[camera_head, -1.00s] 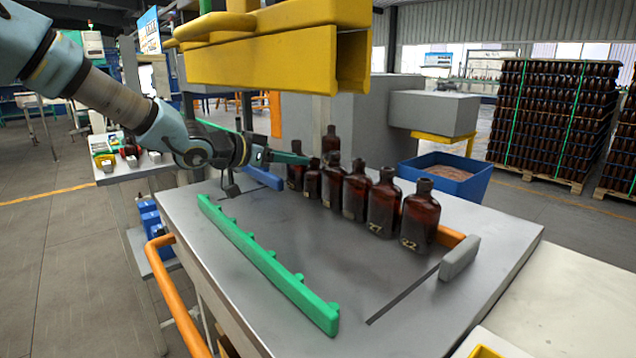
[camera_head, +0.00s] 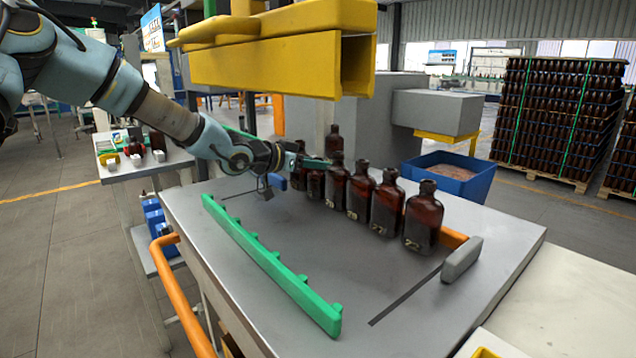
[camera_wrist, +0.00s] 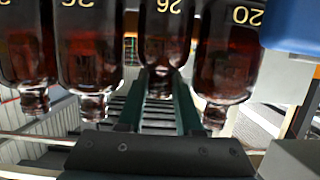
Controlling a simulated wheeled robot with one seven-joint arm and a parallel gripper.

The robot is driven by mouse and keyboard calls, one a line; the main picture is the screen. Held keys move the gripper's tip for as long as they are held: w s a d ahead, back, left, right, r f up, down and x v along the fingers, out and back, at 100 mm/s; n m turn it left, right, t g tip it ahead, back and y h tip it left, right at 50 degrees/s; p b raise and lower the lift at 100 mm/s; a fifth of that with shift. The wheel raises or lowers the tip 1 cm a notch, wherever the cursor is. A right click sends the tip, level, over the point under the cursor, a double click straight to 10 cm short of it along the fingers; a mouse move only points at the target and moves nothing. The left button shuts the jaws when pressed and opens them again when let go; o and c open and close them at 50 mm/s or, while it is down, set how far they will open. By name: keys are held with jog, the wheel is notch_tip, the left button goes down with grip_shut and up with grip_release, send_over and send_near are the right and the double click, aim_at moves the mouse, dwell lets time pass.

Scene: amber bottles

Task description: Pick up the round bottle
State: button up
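Amber bottles stand in a row on the grey table (camera_head: 270,240). The second from the far left end is shorter and narrower, and looks like the round bottle (camera_head: 316,186). In the wrist view, where bottles appear upside down, the narrow bottle marked 26 (camera_wrist: 164,38) seems to be the same one. My gripper (camera_head: 318,162) is at the far end of the row, at neck height. In the wrist view my gripper (camera_wrist: 158,95) is open, its dark green fingers on either side of that bottle's neck and shoulder. Finger contact cannot be told.
Flatter bottles stand close on both sides: the bottle marked 20 (camera_wrist: 228,50) and another (camera_wrist: 88,50). A further bottle (camera_head: 334,141) stands behind. A green rail (camera_head: 270,262) runs along the table's left. A yellow beam (camera_head: 280,60) hangs above. The table's front middle is clear.

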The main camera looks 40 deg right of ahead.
grip_shut()
jog(key=shift+r, duration=0.15)
jog(key=shift+r, duration=0.25)
notch_tip(320, 180, up, 3)
jog(key=shift+w+a+f, duration=0.1)
jog(key=shift+a, duration=0.05)
jog(key=a, duration=1.7)
jog(key=shift+w+a+b, duration=0.3)
jog(key=shift+w+a, duration=0.05)
jog(key=shift+w, duration=0.1)
